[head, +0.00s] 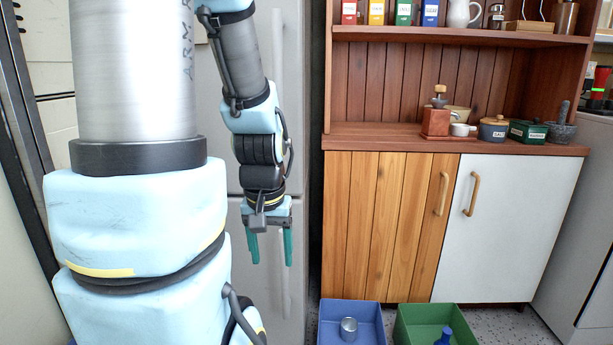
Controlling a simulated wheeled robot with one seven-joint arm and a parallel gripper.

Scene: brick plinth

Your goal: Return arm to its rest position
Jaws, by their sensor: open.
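My gripper (270,249) hangs pointing down at the end of my arm, left of the middle of the head view. Its two green fingers are apart with nothing between them. It is in front of the grey fridge-like cabinet (230,140) and left of the wooden cupboard. My arm is bent, with its large upper link filling the left of the view.
A blue bin (326,325) with a metal can (348,329) and a green bin (402,330) with a blue bottle (443,338) stand on the floor. A wooden cupboard (380,225) with a white door (510,240) carries a grinder (437,115), pots and a mortar (561,128).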

